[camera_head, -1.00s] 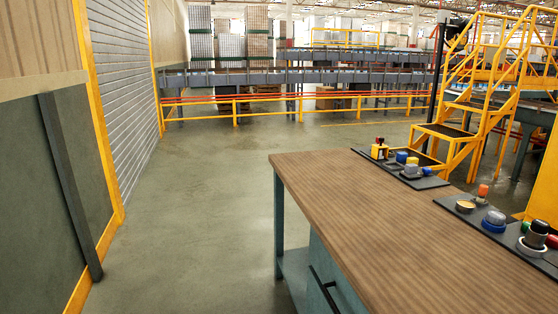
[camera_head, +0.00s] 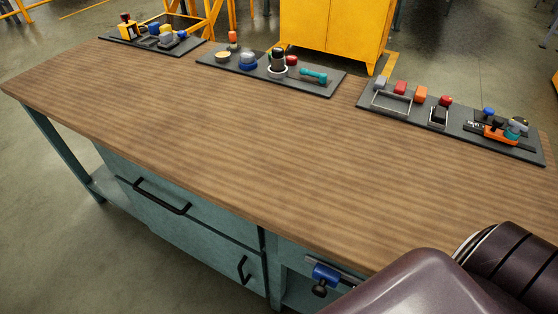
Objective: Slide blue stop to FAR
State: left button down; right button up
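A blue block with a black knob (camera_head: 326,274) sits on a grey rail (camera_head: 344,274) at the bench's front edge, near the bottom of the head view. It may be the blue stop. The rail's right end is hidden behind my dark arm. No FAR mark can be read. Other blue parts are on the panels at the back: a blue-and-grey knob (camera_head: 248,62) and a small blue piece (camera_head: 488,113) at the right. Neither gripper is in view.
The wooden bench top (camera_head: 270,150) is clear in the middle. Black panels with controls line its back edge: a left panel (camera_head: 190,48), a middle panel (camera_head: 312,87) and a right panel (camera_head: 455,124). Drawers with black handles (camera_head: 160,197) are below. A yellow cabinet (camera_head: 335,30) stands behind.

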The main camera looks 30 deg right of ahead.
aim_at(326, 274)
jog(key=z, duration=0.6)
jog(key=k+l+z, duration=0.3)
jog(key=i+l, duration=0.05)
jog(key=l, duration=0.05)
